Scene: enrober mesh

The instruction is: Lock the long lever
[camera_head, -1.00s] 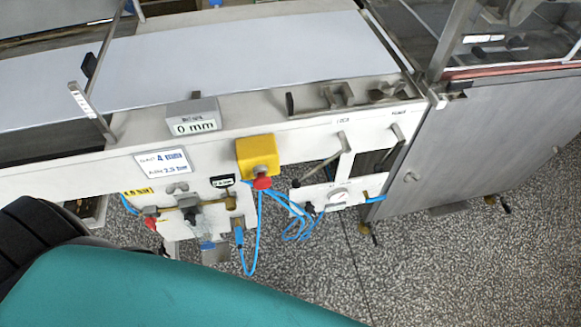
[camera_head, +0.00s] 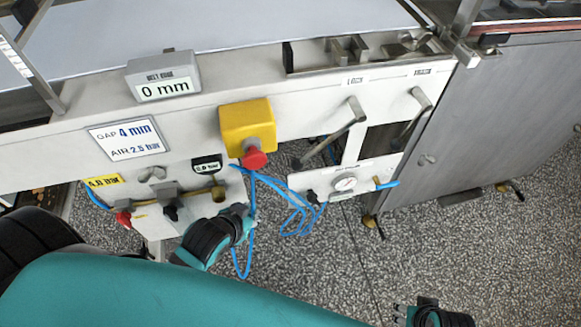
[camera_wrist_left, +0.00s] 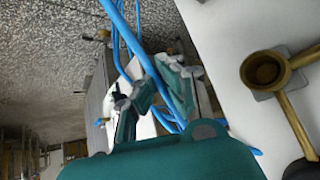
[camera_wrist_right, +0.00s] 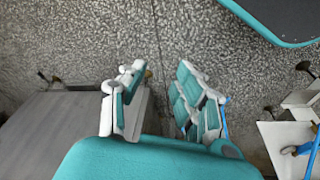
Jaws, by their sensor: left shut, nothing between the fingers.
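Two grey levers sit on the white machine front under printed labels. The longer lever (camera_head: 332,134) slants down to the left from its pivot under the left label, its free end by the gauge panel. The shorter lever (camera_head: 410,117) is to its right. My left gripper (camera_wrist_left: 158,74) is shut and empty, with blue hoses just beyond its fingers in the left wrist view. In the head view my left wrist is low and left of the levers, apart from them. My right gripper (camera_wrist_right: 160,76) is open and empty over the floor; only part of it shows at the head view's bottom edge.
A yellow box with a red button (camera_head: 247,124) is left of the longer lever. Blue hoses (camera_head: 287,205) hang below it. A gauge panel (camera_head: 345,180) is below the levers. A valve panel (camera_head: 170,205) is near my left wrist. A grey cabinet (camera_head: 490,120) stands at right.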

